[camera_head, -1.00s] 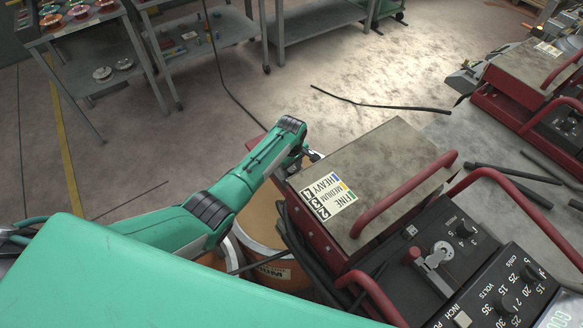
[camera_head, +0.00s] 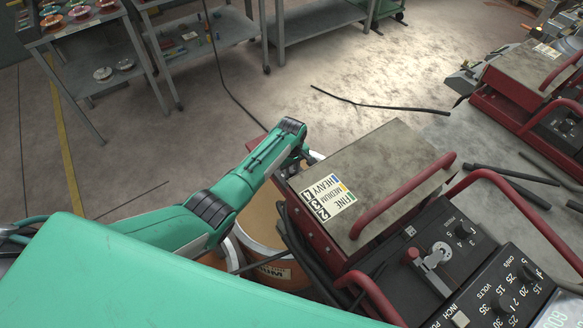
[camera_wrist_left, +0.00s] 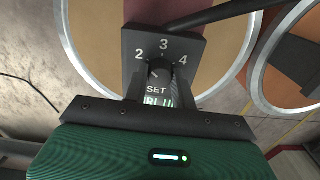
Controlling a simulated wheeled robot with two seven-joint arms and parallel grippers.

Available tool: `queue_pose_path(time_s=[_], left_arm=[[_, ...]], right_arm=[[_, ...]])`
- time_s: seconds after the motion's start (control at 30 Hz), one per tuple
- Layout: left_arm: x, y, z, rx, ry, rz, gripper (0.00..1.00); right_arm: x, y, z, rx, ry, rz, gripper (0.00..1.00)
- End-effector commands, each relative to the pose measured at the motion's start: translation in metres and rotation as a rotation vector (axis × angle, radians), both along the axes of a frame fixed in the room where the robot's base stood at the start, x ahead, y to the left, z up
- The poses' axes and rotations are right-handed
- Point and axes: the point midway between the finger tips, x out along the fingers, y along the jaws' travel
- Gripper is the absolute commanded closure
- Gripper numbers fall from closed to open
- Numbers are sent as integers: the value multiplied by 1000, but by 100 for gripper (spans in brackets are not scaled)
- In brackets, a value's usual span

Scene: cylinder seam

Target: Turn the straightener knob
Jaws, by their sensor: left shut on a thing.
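The straightener knob (camera_wrist_left: 160,72) is a small dark knob in the left wrist view. It sits on a dark plate (camera_wrist_left: 187,48) marked 2, 3 and 4, with part of the word SET showing below it. My left gripper (camera_wrist_left: 160,86) has one finger on each side of the knob and is shut on it. In the head view my left arm (camera_head: 262,158) reaches to the far left side of the red machine (camera_head: 330,222). The fingers and the knob are hidden there. My right gripper is not in view.
Wire drums (camera_head: 257,232) stand beside the machine, under my left arm. A dark cable (camera_wrist_left: 220,14) runs close behind the knob plate. A red handle bar (camera_head: 405,198) rises from the machine's top. Shelves (camera_head: 205,38) stand at the back, with open floor before them.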

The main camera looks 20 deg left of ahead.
Motion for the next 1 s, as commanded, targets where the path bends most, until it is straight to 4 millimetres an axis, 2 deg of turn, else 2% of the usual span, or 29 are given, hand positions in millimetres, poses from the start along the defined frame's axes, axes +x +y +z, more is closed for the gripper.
queue_pose_path(time_s=[0.6, 1.0], left_arm=[[-1, 0, 0, -1, 3, -560, 97], [-1, 0, 0, -1, 1, -811, 97]], right_arm=[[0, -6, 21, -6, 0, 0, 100], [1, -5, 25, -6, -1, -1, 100]])
